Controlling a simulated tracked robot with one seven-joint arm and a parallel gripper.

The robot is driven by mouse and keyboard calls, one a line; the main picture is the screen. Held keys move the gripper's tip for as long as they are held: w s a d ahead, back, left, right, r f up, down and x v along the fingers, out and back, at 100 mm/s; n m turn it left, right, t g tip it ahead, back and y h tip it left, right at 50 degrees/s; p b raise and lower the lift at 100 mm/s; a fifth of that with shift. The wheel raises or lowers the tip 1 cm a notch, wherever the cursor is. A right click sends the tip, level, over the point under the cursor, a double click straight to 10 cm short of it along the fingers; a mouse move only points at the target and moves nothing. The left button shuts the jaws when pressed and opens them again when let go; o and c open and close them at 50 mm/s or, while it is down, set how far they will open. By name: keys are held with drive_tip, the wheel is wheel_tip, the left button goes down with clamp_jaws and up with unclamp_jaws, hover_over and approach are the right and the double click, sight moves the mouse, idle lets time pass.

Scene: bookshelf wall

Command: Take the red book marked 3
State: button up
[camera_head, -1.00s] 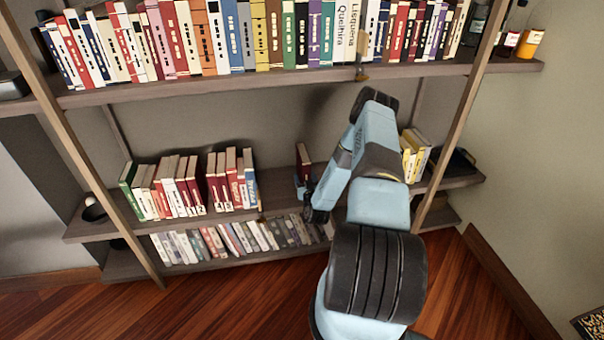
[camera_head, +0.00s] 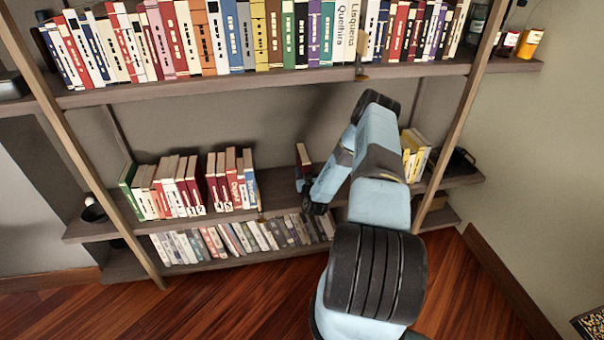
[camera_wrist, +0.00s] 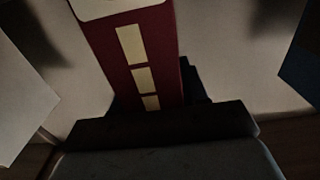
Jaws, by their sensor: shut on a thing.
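A dark red book (camera_head: 303,155) stands upright at my gripper (camera_head: 303,184), above the middle shelf and right of the row of books. In the wrist view, the red book (camera_wrist: 138,55) shows cream blocks on its cover or spine, and its lower end is between the dark jaws of my gripper (camera_wrist: 155,108). The gripper is shut on it. No number can be read on this book. Part of the gripper is hidden behind my arm in the head view.
Red and white books (camera_head: 178,188), some numbered, stand left on the middle shelf (camera_head: 275,203). Yellow books (camera_head: 412,155) stand at its right end. A full book row (camera_head: 250,38) is above, another (camera_head: 240,238) below. Free shelf lies right of the numbered books.

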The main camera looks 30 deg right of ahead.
clamp_jaws()
idle(0.5)
